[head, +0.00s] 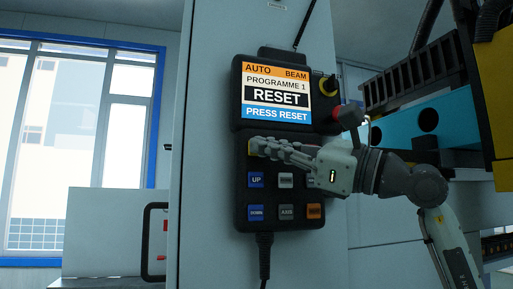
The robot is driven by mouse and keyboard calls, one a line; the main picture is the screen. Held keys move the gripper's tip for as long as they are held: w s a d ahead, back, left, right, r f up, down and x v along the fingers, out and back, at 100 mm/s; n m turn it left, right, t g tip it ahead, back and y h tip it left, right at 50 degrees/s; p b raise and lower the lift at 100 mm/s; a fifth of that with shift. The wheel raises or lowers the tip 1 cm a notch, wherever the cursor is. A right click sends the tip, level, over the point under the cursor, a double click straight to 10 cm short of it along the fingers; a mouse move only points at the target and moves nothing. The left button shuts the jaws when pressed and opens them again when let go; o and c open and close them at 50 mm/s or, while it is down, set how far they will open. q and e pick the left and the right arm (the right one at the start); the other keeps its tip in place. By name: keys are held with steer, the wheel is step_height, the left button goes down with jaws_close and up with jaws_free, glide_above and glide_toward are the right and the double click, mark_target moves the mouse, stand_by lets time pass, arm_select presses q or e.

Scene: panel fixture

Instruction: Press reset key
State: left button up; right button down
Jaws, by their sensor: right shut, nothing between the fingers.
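A dark control panel (240,200) hangs on a pale cabinet. Its screen (276,93) reads AUTO, BEAM, PROGRAMME 1, RESET and PRESS RESET. Below the screen are several keys, among them a blue UP key (256,180), a blue DOWN key (256,213), a grey AXIS key (286,213) and an orange key (314,211). My right gripper (256,147) is shut and empty, reaching in from the right across the top key row. No key readably marked reset shows. My left gripper is out of view.
A cable (264,255) hangs below. A black handle (146,240) is at the left; blue and yellow machinery stands at the right.

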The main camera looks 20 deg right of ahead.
steer(key=shift+w, duration=0.3)
steer(key=shift+s, duration=0.1)
stand_by(0.3)
steer(key=shift+s, duration=0.8)
steer(key=s+b, duration=0.1)
steer(key=s, duration=0.4)
steer(key=shift+d, duration=0.1)
stand_by(0.7)
